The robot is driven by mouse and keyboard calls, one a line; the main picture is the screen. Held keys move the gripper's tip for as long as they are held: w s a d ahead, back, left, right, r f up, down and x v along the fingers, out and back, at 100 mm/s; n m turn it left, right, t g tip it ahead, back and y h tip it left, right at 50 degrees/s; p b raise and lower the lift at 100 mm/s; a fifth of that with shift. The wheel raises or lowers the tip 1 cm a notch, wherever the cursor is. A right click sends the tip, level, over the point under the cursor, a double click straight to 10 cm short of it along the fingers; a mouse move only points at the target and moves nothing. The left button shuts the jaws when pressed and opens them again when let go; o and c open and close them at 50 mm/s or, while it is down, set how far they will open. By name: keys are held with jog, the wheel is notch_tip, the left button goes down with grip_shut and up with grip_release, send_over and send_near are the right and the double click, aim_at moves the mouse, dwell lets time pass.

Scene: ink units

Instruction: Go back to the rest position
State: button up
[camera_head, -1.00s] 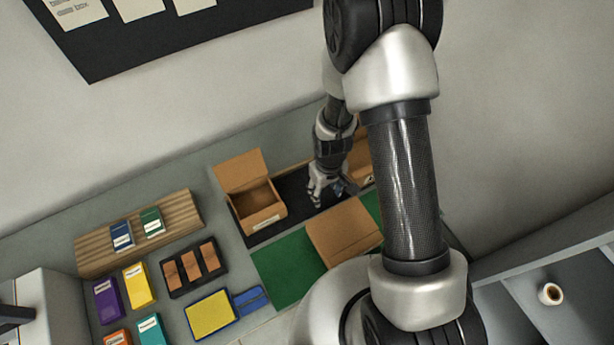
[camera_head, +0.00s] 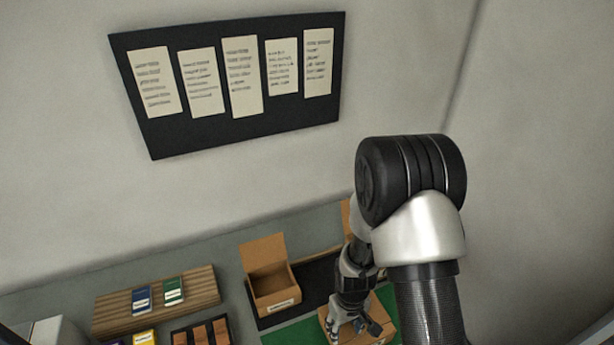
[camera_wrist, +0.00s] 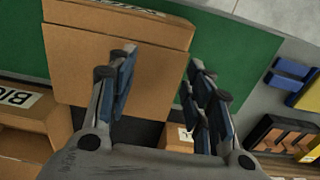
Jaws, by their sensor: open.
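My gripper (camera_head: 358,328) hangs at the lower middle of the head view, in front of or over a brown cardboard box (camera_head: 386,322) on the green mat. In the wrist view my gripper (camera_wrist: 160,68) has its two blue-padded fingers spread apart, with nothing between them. The same box (camera_wrist: 70,60) shows under and beyond the left finger, with a label partly cut off at the top edge. I cannot tell how high the fingers are above it.
An open cardboard box (camera_head: 272,290) stands left of my arm on a black mat. A wooden rack (camera_head: 200,297) holds a blue and a green packet. A black tray (camera_head: 201,323) with brown blocks sits at the bottom. A black notice board (camera_head: 328,60) hangs on the wall.

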jog(key=r, duration=0.1)
jog(key=r+b, duration=0.1)
jog(key=r, duration=0.1)
jog(key=shift+s+d, duration=0.1)
jog(key=shift+s, duration=0.3)
notch_tip(320, 180, up, 14)
jog(key=d+m+t+b, duration=0.2)
jog(key=b, duration=0.3)
jog(key=s+d+r+m+t+b, duration=0.1)
jog(key=s+r+b, duration=0.2)
jog(key=s, duration=0.4)
jog(key=s+d+r+m+t+b, duration=0.1)
jog(key=s+r+b, duration=0.2)
jog(key=s, duration=0.5)
jog(key=shift+r+m+t, duration=0.3)
jog(key=shift+r, duration=0.55)
